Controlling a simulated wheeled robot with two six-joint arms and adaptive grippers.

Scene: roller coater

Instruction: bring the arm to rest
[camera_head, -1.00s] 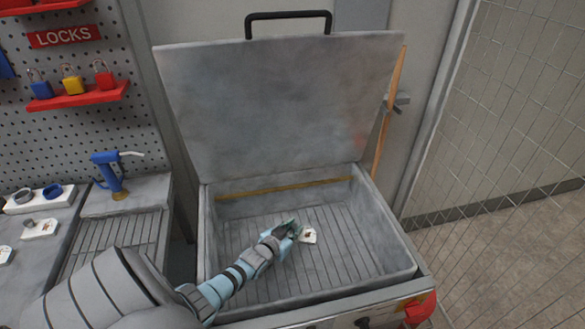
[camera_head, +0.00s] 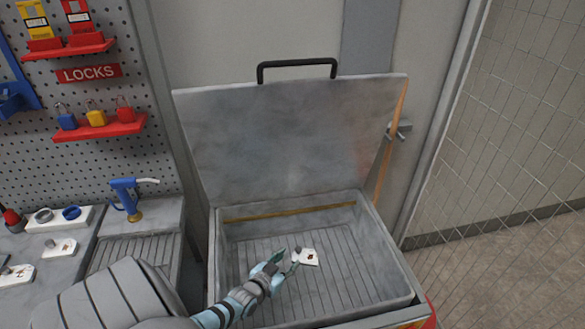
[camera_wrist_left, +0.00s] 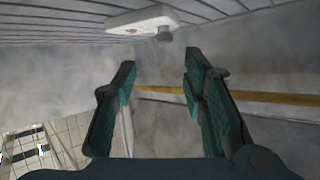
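My left gripper (camera_head: 284,262) is inside the open grey metal bin (camera_head: 412,291), above its slatted floor. Its fingers are spread and nothing is between them, as the left wrist view (camera_wrist_left: 158,85) also shows. A small white plate with a dark knob (camera_head: 306,257) lies on the bin floor just right of the fingertips. In the left wrist view the white plate (camera_wrist_left: 142,20) is at the top, apart from the fingers. My right gripper is in neither view.
The bin's lid (camera_head: 290,140) stands raised behind it. Padlocks (camera_head: 96,116) sit on a red shelf on the pegboard. A tiled wall (camera_head: 520,130) is at right.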

